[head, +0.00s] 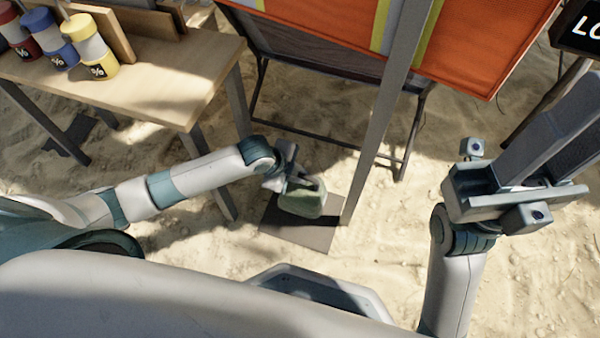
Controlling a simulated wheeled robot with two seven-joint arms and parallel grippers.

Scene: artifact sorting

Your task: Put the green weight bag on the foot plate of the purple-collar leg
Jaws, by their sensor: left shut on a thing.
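The green weight bag (303,200) is in the head view, a small rounded green block. My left gripper (290,182) is shut on its upper left part. The bag is over the dark square foot plate (300,232) on the sand; I cannot tell whether it touches the plate. A grey leg (378,140) comes down to the plate's right side, just right of the bag. No purple collar shows on the visible part of this leg. My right gripper (560,135) is raised at the right, away from the bag; its fingertips are not clear.
A wooden table (170,95) at the upper left bears several coloured canisters, among them a yellow one (92,50). An orange canopy panel (480,40) and a dark folding frame (330,145) stand behind the leg. A black sign (580,28) is at the upper right.

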